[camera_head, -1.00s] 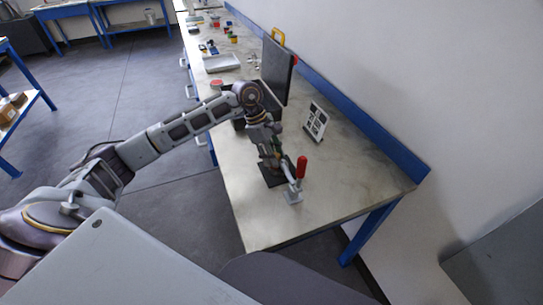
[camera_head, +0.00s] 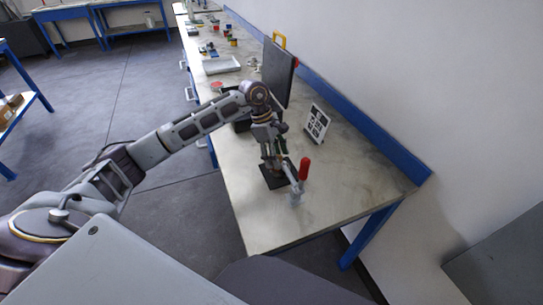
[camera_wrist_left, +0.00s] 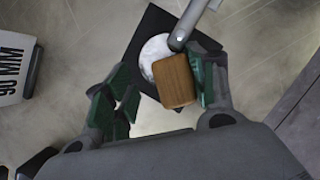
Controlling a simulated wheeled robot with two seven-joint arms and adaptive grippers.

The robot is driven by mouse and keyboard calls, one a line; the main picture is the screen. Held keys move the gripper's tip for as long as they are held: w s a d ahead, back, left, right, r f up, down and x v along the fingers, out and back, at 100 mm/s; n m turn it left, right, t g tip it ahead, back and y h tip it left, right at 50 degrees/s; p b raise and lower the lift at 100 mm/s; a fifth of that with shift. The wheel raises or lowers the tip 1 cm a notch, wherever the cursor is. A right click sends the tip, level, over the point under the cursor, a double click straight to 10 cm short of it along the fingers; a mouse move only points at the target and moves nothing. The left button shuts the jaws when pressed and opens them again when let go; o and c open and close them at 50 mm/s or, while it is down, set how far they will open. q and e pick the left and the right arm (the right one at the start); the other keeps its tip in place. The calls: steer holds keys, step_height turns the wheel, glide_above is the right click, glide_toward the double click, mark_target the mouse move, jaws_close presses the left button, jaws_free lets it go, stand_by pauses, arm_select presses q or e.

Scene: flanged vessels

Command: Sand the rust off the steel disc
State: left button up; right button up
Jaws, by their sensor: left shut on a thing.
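The steel disc (camera_wrist_left: 150,52) lies on a black square plate (camera_wrist_left: 150,22). In the left wrist view its visible part is pale and silvery, with no rust showing; the block and a clamp arm cover the rest. My left gripper (camera_head: 276,160) is over the plate, which shows in the head view (camera_head: 270,181). Its green-padded fingers (camera_wrist_left: 160,90) are shut on a brown wooden block (camera_wrist_left: 174,81), which overlaps the disc's lower right edge. I cannot tell whether the block touches the disc. My right gripper is out of view.
A toggle clamp with a red handle (camera_head: 304,168) stands beside the plate, and its metal arm (camera_wrist_left: 192,22) reaches over the disc. A white card stand (camera_head: 317,122) is behind. A dark upright panel (camera_head: 277,72) and a tray (camera_head: 221,65) stand farther along. The bench's front right is clear.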

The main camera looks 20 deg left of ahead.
arm_select(q)
steer(key=shift+w+d+r+t+h, duration=0.15)
steer(key=shift+w+d+r, duration=0.05)
steer(key=shift+d+r, duration=0.25)
steer(key=shift+w+d+r+t+h, duration=0.15)
steer(key=shift+d+r, duration=0.2)
steer(key=shift+d, duration=0.15)
steer(key=shift+c, duration=0.3)
steer(key=shift+s+a+b, duration=0.35)
steer(key=shift+s, duration=0.2)
jaws_close()
steer(key=shift+s+a+f, duration=0.1)
steer(key=shift+s+a, duration=0.2)
steer(key=shift+s, duration=0.05)
steer(key=shift+s+a+b, duration=0.15)
steer(key=shift+b, duration=0.15)
steer(key=shift+s+a+r+p, duration=0.1)
steer(key=shift+r+p, duration=0.65)
steer(key=shift+r, duration=0.6)
steer(key=shift+a+r+p, duration=0.1)
steer(key=shift+r+p, duration=0.65)
steer(key=shift+r, duration=0.6)
